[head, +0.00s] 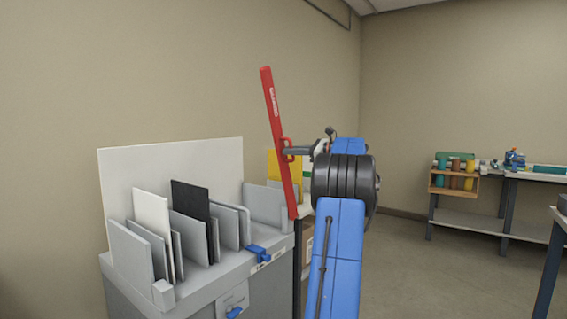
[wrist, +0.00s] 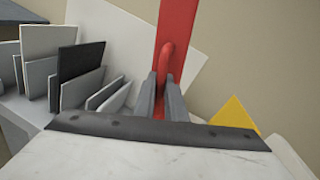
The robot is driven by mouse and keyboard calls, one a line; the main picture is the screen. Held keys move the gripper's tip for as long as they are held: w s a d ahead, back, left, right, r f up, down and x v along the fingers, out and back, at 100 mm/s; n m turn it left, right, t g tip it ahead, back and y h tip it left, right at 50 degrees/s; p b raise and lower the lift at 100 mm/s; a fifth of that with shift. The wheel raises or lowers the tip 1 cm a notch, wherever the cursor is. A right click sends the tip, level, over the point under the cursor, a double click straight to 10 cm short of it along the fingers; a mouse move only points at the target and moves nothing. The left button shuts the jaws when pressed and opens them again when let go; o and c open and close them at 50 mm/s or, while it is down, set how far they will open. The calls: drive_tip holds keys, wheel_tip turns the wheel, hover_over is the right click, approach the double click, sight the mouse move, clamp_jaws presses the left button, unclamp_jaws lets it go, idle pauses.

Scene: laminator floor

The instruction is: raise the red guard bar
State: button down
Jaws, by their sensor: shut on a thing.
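The red guard bar (head: 271,105) stands steeply raised in the head view, leaning a little to the left at its top. Its lower end is beside the right end of the grey cabinet. A red loop handle (head: 287,149) sticks out from its lower half. My gripper (head: 288,151) reaches in from the right and is shut on this handle. In the wrist view the two fingers (wrist: 165,97) stand on either side of the red handle (wrist: 167,62), with the bar (wrist: 178,25) behind it. The fingertips' exact contact is partly hidden.
A grey cabinet (head: 190,290) with upright grey, white and black panels (head: 189,208) stands left of the bar. Blue latches (head: 257,251) are on its front. A yellow panel (wrist: 233,113) is close behind the bar. A workbench (head: 480,215) stands far right. The floor between is clear.

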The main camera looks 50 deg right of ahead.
drive_tip(key=w+d+r+m, duration=0.1)
drive_tip(key=d+m, duration=0.3)
drive_tip(key=d, duration=0.9)
drive_tip(key=shift+d+t, duration=0.15)
drive_tip(key=shift+t, duration=0.25)
drive_tip(key=shift+r+m, duration=0.1)
drive_tip(key=shift+m, duration=0.2)
drive_tip(key=c, duration=1.8)
unclamp_jaws()
drive_tip(key=shift+d, duration=0.25)
drive_tip(key=shift+a, duration=0.1)
drive_tip(key=v, duration=1.7)
drive_tip(key=shift+s+f, duration=0.15)
drive_tip(key=shift+f, duration=0.05)
